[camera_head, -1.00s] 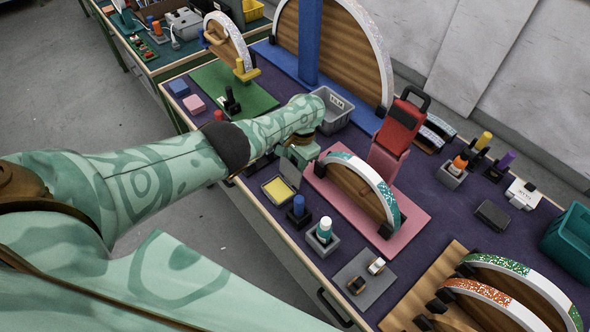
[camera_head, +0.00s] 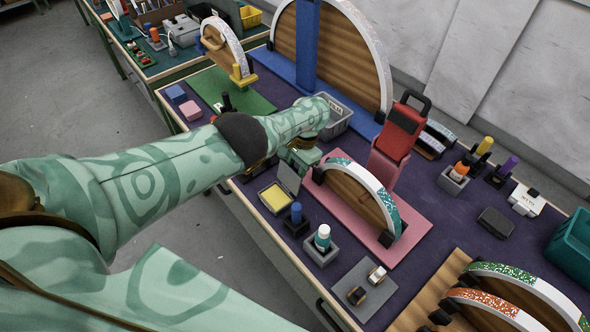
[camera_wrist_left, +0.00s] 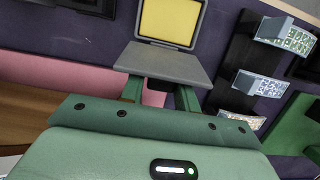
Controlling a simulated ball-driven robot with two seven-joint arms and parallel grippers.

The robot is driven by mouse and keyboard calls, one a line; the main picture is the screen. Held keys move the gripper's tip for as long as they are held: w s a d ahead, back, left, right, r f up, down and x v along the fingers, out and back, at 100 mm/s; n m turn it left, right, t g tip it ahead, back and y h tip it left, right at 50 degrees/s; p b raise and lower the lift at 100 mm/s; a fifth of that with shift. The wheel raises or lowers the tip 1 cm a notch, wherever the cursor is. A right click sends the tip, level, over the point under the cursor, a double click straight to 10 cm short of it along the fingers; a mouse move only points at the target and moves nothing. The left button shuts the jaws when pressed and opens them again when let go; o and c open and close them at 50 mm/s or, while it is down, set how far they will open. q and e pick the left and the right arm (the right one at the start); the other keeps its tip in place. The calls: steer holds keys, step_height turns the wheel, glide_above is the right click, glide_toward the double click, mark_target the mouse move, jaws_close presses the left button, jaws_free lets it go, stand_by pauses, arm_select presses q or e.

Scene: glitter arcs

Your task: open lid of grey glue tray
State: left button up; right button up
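The grey glue tray (camera_head: 263,199) stands near the bench's front edge, with a yellow inside showing. Its grey lid (camera_head: 289,179) stands raised on the side toward my left gripper. In the left wrist view, the tray (camera_wrist_left: 168,20) is at the top and the lid (camera_wrist_left: 162,63) extends from it toward me. My left gripper (camera_head: 298,166) is just behind the lid. In the left wrist view, the two green fingers of my left gripper (camera_wrist_left: 160,92) are apart, with the lid's edge in front of them; contact cannot be told. My right gripper is out of view.
A pink mat (camera_head: 415,233) with a glitter arch (camera_head: 362,180) lies right of the gripper. A grey bin (camera_head: 340,122) is behind my wrist.

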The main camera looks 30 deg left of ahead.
arm_select(q)
steer(key=shift+o, duration=1.2)
steer(key=p+v, duration=0.5)
steer(key=v, duration=1.1)
steer(key=shift+w+d, duration=0.1)
